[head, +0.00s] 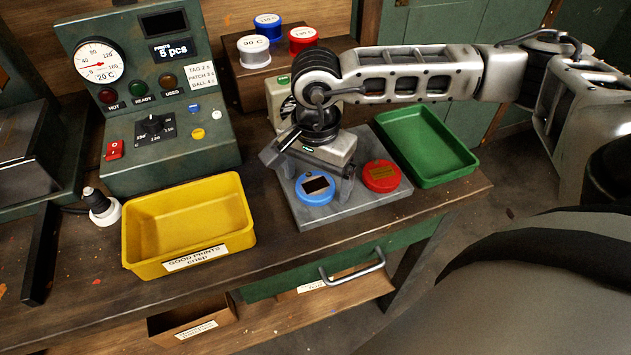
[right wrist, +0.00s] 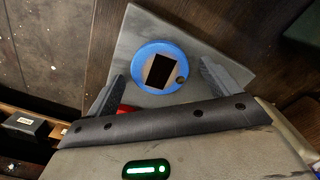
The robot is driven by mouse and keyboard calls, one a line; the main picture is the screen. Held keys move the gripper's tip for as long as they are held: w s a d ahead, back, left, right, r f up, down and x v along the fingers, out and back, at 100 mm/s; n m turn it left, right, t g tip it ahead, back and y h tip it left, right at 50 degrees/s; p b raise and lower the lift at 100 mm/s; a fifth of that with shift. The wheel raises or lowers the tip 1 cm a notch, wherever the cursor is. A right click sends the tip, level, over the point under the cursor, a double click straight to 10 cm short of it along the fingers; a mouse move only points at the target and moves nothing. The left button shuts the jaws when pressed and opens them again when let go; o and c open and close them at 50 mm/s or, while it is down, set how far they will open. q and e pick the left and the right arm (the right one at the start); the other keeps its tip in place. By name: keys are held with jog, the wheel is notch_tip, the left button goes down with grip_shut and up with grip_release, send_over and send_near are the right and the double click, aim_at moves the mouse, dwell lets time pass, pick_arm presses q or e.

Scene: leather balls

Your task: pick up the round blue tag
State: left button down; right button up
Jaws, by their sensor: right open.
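The round blue tag (head: 315,187) lies on a grey slab (head: 372,211) on the workbench. It has a dark rectangle on its face and a small hole near its edge. My right gripper (head: 318,188) is open above the slab, with its fingers on either side of the blue tag. In the right wrist view the blue tag (right wrist: 158,67) shows between and beyond the two open fingertips (right wrist: 165,85). I cannot tell whether the fingers touch it. A round red tag (head: 381,176) lies to its right on the slab. My left gripper is not in view.
A yellow tray (head: 190,261) labelled "GOOD PRINTS" stands left of the slab and a green tray (head: 425,145) right of it. A green control box (head: 150,95) with a dial stands at the back left. White, blue and red round pieces sit on a wooden block (head: 262,80) behind.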

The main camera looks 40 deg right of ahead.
jog(key=shift+f, duration=0.1)
jog(key=c, duration=1.1)
